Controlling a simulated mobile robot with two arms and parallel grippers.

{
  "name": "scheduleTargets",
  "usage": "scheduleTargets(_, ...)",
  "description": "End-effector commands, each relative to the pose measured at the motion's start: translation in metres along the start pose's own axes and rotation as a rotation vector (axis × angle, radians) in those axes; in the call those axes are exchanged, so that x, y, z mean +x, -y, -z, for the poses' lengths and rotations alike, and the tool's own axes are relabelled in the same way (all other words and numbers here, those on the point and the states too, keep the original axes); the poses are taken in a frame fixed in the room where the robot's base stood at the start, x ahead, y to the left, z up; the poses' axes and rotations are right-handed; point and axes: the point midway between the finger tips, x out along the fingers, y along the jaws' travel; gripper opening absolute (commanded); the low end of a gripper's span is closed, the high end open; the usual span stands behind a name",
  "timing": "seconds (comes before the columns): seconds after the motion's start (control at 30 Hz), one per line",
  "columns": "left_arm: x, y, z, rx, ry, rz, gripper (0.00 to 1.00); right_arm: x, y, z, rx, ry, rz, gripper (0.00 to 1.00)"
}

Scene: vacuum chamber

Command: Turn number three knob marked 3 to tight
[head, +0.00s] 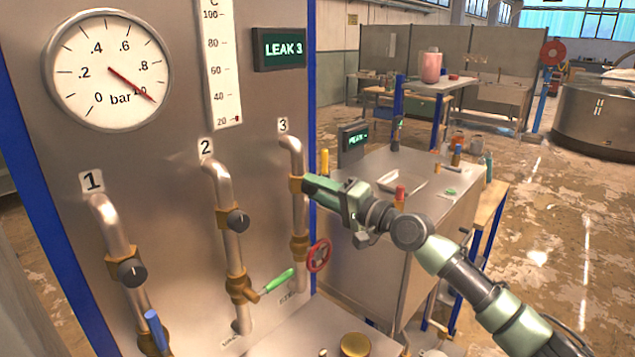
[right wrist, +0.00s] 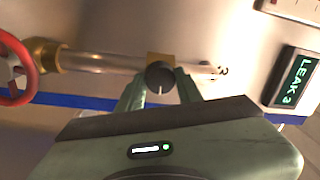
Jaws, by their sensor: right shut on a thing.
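Pipe 3 (head: 290,150) rises on the right of the steel panel, with the label 3 (head: 283,126) above it. In the right wrist view the number three knob (right wrist: 160,74) is a dark round knob with a white line, on a brass fitting (right wrist: 160,59). My right gripper (head: 306,186) reaches in from the right at this fitting and hides the knob in the head view. In the right wrist view the fingers of the right gripper (right wrist: 160,88) stand on both sides of the knob, shut on it. My left gripper is out of view.
A red handwheel (head: 319,255) sits lower on pipe 3. Knob 2 (head: 238,220), a green lever (head: 276,281) and knob 1 (head: 131,272) are to the left. The display (head: 281,49) reads LEAK 3. The gauge (head: 107,70) needle points near 1.0. A bench (head: 415,200) stands behind my arm.

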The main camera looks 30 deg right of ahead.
Motion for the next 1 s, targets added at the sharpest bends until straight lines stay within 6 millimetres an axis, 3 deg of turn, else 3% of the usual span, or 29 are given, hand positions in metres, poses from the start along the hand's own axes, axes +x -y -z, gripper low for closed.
scheduleTargets(0.23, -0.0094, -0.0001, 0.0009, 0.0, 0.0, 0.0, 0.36, 0.0001, -0.0001, -0.0002, 0.086, -0.006, 0.0, 0.0)
scheduleTargets(0.77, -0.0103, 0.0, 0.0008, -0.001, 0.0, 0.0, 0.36, 0.0, -0.0012, -0.0004, 0.11, -0.007, 0.0, 0.0)
scheduleTargets(0.8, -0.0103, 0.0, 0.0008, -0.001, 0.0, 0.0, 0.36, 0.0, -0.0011, -0.0004, 0.11, -0.007, 0.0, 0.41)
scheduleTargets(0.83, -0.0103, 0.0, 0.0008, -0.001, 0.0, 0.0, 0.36, 0.0, -0.0011, -0.0005, 0.11, -0.007, 0.0, 0.49)
scheduleTargets(0.87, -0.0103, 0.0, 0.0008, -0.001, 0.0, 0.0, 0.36, 0.0, -0.0011, -0.0005, 0.11, -0.007, 0.0, 0.57)
scheduleTargets(1.0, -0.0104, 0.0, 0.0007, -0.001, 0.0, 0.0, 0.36, 0.0001, -0.0009, -0.0004, 0.108, -0.007, 0.0, 0.57)
